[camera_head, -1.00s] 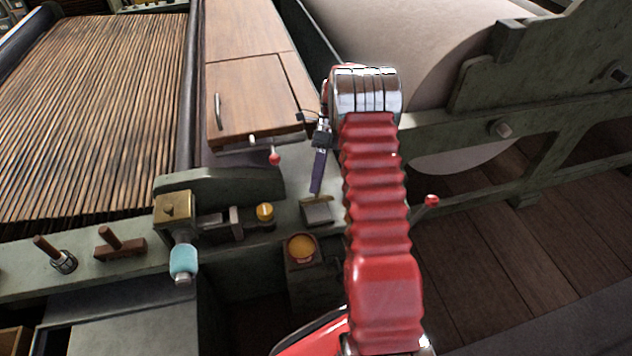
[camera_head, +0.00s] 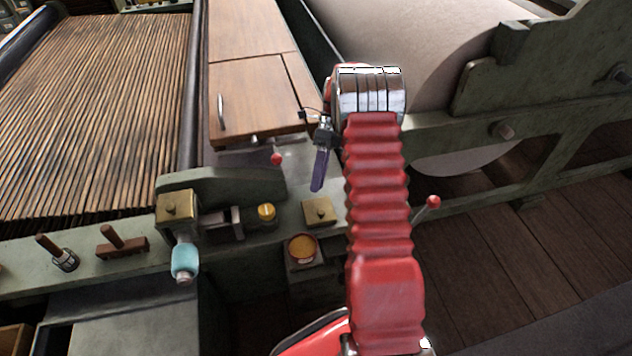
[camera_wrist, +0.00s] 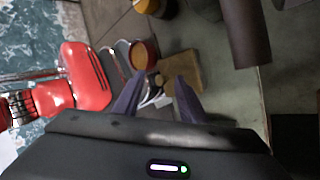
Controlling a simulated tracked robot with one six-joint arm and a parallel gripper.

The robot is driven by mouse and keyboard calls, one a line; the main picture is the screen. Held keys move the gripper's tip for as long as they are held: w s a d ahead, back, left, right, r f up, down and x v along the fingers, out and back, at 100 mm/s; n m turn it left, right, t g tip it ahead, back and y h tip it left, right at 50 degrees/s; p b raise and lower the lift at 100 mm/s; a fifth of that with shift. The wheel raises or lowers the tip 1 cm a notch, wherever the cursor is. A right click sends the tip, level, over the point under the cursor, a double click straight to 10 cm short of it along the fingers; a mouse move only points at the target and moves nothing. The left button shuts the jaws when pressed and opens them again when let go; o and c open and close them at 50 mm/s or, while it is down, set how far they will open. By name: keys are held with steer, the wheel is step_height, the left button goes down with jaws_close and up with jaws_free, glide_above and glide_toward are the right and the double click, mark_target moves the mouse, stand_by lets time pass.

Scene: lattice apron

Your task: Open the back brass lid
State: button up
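A small square brass lid (camera_head: 318,211) with a little knob lies flat on the green machine rail, left of my arm. It also shows in the wrist view (camera_wrist: 188,70), just beyond my fingertips. Another brass lid or block (camera_head: 176,206) with a knob sits farther left on the rail, above a light-blue handle. My gripper (camera_head: 318,187) hangs above and behind the flat lid, its purple fingers apart from it in the head view. In the wrist view my gripper (camera_wrist: 162,76) has its two fingers spread with a gap and nothing clearly held between them.
A round amber-filled cup (camera_head: 302,249) stands in front of the flat lid, and a yellow knob (camera_head: 266,211) is to its left. Red-knobbed levers (camera_head: 276,159) (camera_head: 433,202) stand behind and to the right. A wooden cover (camera_head: 255,97) with a handle lies behind.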

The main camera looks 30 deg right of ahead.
step_height(320, 180, up, 9)
stand_by(0.4)
steer(key=shift+w+f, duration=0.1)
stand_by(0.4)
